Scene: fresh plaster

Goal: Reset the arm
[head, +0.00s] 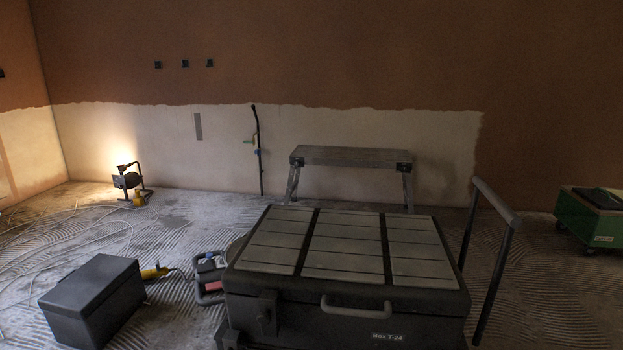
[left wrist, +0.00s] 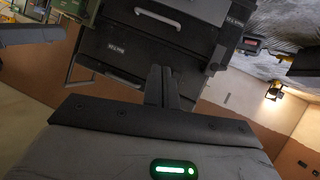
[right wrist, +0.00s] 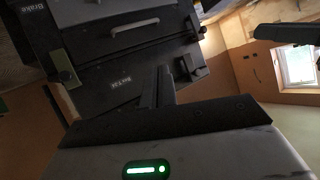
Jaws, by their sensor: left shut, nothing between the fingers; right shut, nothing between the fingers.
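My left gripper (left wrist: 163,85) shows in the left wrist view with its two fingers together and nothing between them. My right gripper (right wrist: 159,85) shows in the right wrist view, also shut and empty. In both wrist views the fingers point toward a dark box with handles and are apart from it as far as I can tell. Neither arm nor gripper shows in the head view. The task names no other object.
A large dark box with a tiled lid (head: 392,338), labelled Box T-24, stands close in front, with an upright push handle (head: 496,207) beside it. A grey box (head: 88,300) lies left. A work platform (head: 350,157), a lit lamp (head: 128,180) and a green cart (head: 592,222) stand farther back.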

